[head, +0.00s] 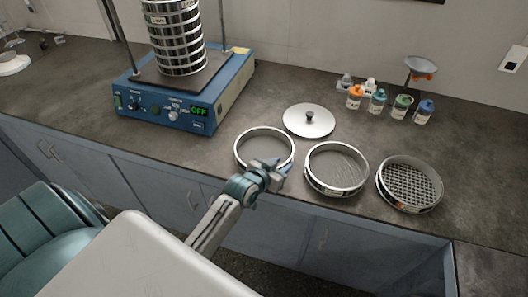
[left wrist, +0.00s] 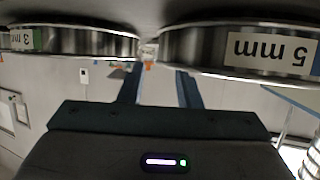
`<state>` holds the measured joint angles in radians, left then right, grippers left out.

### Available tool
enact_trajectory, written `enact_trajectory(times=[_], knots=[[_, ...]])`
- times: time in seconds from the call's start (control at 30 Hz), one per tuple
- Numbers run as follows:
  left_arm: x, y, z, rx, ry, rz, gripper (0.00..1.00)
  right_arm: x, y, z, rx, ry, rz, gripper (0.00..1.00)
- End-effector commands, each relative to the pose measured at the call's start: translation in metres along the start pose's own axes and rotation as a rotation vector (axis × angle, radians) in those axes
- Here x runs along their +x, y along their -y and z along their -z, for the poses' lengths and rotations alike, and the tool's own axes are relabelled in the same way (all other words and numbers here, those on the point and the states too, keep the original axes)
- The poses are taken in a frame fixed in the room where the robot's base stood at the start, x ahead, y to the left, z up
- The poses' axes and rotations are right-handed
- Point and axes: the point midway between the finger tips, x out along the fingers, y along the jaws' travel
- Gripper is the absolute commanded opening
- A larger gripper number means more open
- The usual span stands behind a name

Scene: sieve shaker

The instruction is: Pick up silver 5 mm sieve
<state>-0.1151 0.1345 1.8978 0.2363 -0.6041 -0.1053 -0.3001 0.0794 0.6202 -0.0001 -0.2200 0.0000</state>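The silver 5 mm sieve (head: 238,157) is the leftmost of three round sieves near the counter's front edge in the head view. Its upside-down "5 mm" label shows at the top right of the left wrist view (left wrist: 270,52). My left gripper (head: 284,169) is at its front right rim, near the gap to the middle sieve (head: 337,187). In the left wrist view its two fingers (left wrist: 157,88) are apart with nothing between them. Whether a finger touches a rim is unclear. My right gripper is not in view.
The middle sieve's label (left wrist: 27,40) is partly cut off. A coarse-mesh sieve (head: 409,204) sits at right. A round lid (head: 309,121) lies behind. The blue shaker (head: 185,108) with a sieve stack (head: 175,38) stands back left. Small bottles (head: 378,101) stand back right.

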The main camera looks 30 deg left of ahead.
Motion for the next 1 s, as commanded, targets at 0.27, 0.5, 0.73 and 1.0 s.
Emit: enact_trajectory(times=[0.27, 0.5, 0.73, 1.0], knots=[[0.028, 0.0, 0.001, -0.001, 0.001, 0.001, 0.31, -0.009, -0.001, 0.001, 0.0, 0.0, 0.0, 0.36], [0.028, 0.0, 0.001, 0.0, 0.0, 0.001, 0.27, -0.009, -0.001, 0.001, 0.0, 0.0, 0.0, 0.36], [0.028, 0.0, 0.0, 0.0, 0.001, 0.001, 0.0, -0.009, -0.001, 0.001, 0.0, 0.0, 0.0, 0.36], [0.028, 0.0, 0.0, 0.001, 0.001, 0.001, 0.0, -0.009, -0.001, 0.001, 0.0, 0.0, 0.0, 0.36]])
